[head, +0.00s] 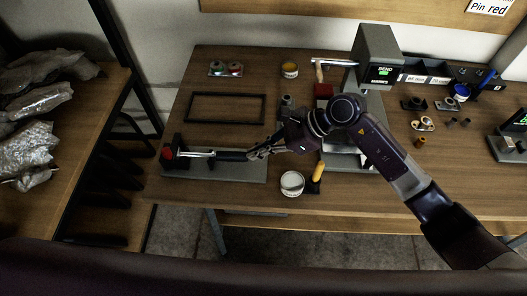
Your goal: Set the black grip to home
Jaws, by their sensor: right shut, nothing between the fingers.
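The black grip (232,156) is on a metal rod that lies low over a grey base plate (225,172) at the left front of the workbench. The rod's far end reaches toward a red part (167,153) at the plate's left end. My right gripper (254,155) comes in from the right, with its fingertips at the right end of the black grip. The fingers are shut with nothing seen between them; whether they touch the grip is too small to tell. My left gripper is not in view.
A black rectangular frame (226,94) lies behind the plate. A white round container (292,181) and a yellow-handled tool (318,172) stand at the front edge, below my right wrist. A grey machine (377,55) stands at the back. Shelving with crumpled silvery bags (38,100) is at left.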

